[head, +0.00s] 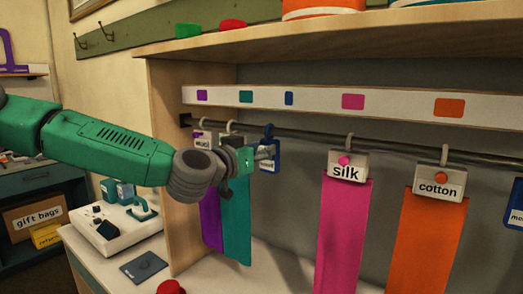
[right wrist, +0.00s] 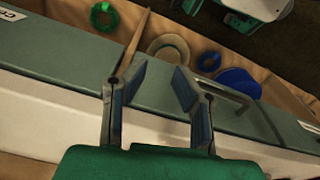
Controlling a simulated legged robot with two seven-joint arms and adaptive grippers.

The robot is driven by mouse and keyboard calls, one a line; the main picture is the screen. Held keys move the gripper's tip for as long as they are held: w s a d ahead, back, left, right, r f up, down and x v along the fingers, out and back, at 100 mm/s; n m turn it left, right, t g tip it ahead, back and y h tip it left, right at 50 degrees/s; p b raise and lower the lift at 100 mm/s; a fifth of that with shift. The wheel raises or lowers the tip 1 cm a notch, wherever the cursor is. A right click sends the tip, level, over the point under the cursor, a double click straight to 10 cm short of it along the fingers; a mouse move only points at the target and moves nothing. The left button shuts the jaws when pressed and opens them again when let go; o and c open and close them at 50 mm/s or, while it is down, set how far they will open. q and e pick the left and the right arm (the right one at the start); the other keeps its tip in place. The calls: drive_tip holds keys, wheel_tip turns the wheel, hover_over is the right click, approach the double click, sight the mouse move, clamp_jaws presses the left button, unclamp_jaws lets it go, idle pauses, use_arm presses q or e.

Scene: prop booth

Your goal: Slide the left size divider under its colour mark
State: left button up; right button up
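The left size divider (head: 269,134) is a small blue tag hooked on the dark rail (head: 310,138). It hangs a little left of and below the blue colour mark (head: 289,98) on the white strip. My left gripper (head: 264,154) overlaps the divider in the head view and hides part of it. Whether its fingers are around it, touching it or only in front of it, I cannot tell. Another blue divider (head: 516,207) is cut off at the right edge. My right gripper (right wrist: 161,75) shows in the right wrist view, with fingers apart and nothing between them.
A purple cloth (head: 210,222) and a teal cloth (head: 237,222) hang left of the divider. The pink silk (head: 343,230) and orange cotton (head: 424,240) hang to the right. Rail between divider and silk looks clear. A wooden side panel (head: 165,110) bounds the left.

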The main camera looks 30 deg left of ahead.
sight(277, 152)
use_arm(q)
clamp_jaws()
drive_tip(key=d, duration=0.4)
drive_tip(key=shift+s+d, duration=0.15)
drive_tip(key=shift+s, duration=0.15)
drive_tip(key=shift+d, duration=0.65)
drive_tip(key=shift+o, duration=1.3)
unclamp_jaws()
drive_tip(key=shift+a, duration=0.1)
drive_tip(key=shift+o, duration=0.7)
drive_tip(key=shift+a, duration=0.2)
drive_tip(key=shift+s, duration=0.1)
